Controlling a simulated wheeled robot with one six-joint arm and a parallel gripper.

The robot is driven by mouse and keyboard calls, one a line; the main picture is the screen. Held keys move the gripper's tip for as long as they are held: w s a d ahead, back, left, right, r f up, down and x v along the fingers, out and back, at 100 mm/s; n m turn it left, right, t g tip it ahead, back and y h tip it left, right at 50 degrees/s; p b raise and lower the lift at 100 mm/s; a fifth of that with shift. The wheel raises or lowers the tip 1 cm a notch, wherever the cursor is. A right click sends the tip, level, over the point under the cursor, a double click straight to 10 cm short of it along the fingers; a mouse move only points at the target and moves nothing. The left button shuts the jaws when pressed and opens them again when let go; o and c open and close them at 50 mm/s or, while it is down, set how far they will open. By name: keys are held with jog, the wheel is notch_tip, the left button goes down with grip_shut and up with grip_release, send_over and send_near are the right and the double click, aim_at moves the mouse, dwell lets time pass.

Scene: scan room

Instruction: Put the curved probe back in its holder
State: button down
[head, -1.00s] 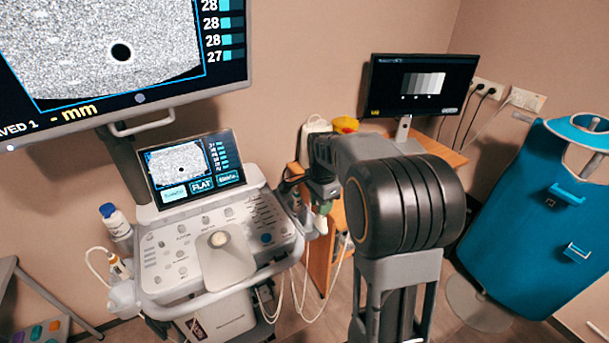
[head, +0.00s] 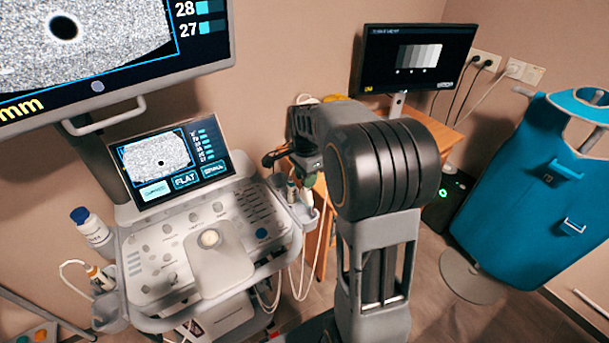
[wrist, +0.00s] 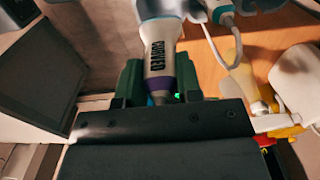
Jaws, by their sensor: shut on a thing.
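The curved probe (wrist: 161,55) is white with a grey label reading CURVED and a purple band. In the wrist view it stands between the green fingers of my gripper (wrist: 159,82), which is shut on it. In the head view my gripper (head: 306,167) is beside the right edge of the ultrasound console, just above the probe holder (head: 306,213). The held probe is mostly hidden there by my gripper and arm. I cannot tell whether the probe touches the holder.
The console panel (head: 165,262) and its touch screen (head: 172,165) lie left of my gripper. Cables (head: 301,265) hang below the holder. A wooden desk (head: 440,137) with a monitor (head: 415,72) stands behind my arm. A teal apron (head: 535,190) hangs at right.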

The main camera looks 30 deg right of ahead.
aim_at(305, 201)
jog(key=shift+f+b, duration=3.25)
jog(key=shift+f, duration=1.55)
jog(key=shift+f, duration=0.4)
jog(key=c, duration=0.7)
grip_release()
jog(key=shift+r, duration=0.1)
notch_tip(305, 201, up, 14)
jog(key=shift+f+p, duration=0.15)
jog(key=shift+p, duration=0.25)
